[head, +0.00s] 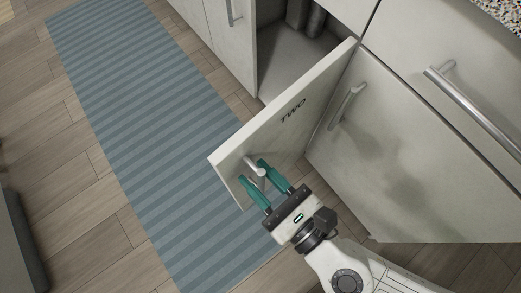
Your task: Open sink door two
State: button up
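Sink door two (293,125), a pale cabinet door marked "TWO", stands swung well out from the cabinet. Its metal handle (254,168) is near the door's free edge. My gripper (252,172) has two teal fingers, one on each side of the handle. The fingers are apart, with visible space between them, and the handle's end lies between their tips. Whether either finger touches the handle is hard to tell.
A closed cabinet door (400,150) with its own handle (346,106) is to the right. A drawer front with a long bar handle (475,110) is above it. A blue striped rug (150,110) lies on the wooden floor at left, where the floor is clear.

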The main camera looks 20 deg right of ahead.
jog(key=shift+s, duration=0.1)
jog(key=v, duration=1)
jog(key=shift+s+d, duration=0.15)
jog(key=shift+s, duration=0.1)
dwell(0.3)
